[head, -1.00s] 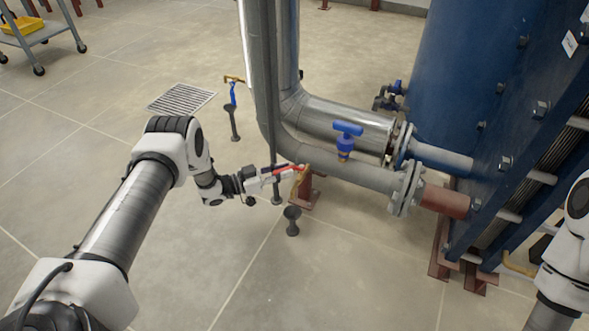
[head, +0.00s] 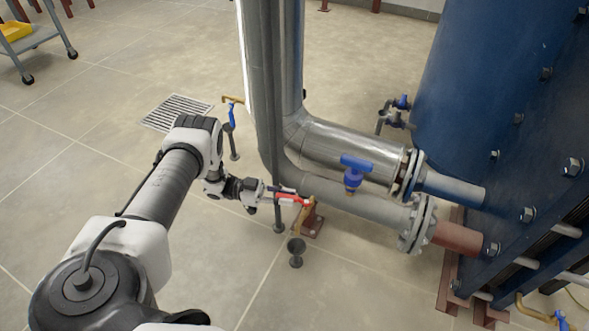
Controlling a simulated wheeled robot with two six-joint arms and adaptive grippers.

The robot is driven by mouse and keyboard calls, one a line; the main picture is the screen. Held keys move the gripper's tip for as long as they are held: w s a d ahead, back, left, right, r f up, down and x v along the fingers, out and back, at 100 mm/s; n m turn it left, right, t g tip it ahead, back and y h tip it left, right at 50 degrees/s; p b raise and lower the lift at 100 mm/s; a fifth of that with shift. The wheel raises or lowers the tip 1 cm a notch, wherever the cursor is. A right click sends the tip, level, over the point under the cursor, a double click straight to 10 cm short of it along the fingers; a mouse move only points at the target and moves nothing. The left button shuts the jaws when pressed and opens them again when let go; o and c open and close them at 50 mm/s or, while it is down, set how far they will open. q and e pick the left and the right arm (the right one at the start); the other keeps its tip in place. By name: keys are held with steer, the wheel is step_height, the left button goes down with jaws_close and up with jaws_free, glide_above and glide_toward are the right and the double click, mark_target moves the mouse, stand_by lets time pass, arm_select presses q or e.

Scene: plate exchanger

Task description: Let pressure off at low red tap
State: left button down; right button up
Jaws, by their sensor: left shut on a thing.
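The low red tap (head: 291,199) has a red lever on a small brass body (head: 302,215), beside the lower grey pipe. Its lever points left, toward my arm. My left gripper (head: 274,195) comes in from the left and is shut on the red lever. The fingers are small here and partly merge with the lever. A dark funnel drain (head: 296,251) stands on the floor just below the tap. No flow from the tap is visible. My right gripper is out of view.
A blue T-handle valve (head: 354,170) sits on the grey pipe (head: 375,208). Vertical pipes (head: 262,80) rise behind my left gripper. The blue exchanger (head: 480,110) fills the right side. A blue-handled tap (head: 231,114) stands near the floor grate (head: 177,112). The front floor is clear.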

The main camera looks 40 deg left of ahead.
arm_select(q)
steer(key=shift+w+a+f+m+g+b, duration=0.1)
steer(key=shift+w+f+m+g+b, duration=0.1)
steer(key=shift+m+g+b, duration=0.1)
steer(key=shift+w+r+m+g+h+b, duration=0.2)
steer(key=shift+m+g+h+b, duration=0.25)
steer(key=shift+g, duration=0.35)
steer(key=c, duration=1)
jaws_free()
steer(key=shift+r, duration=0.1)
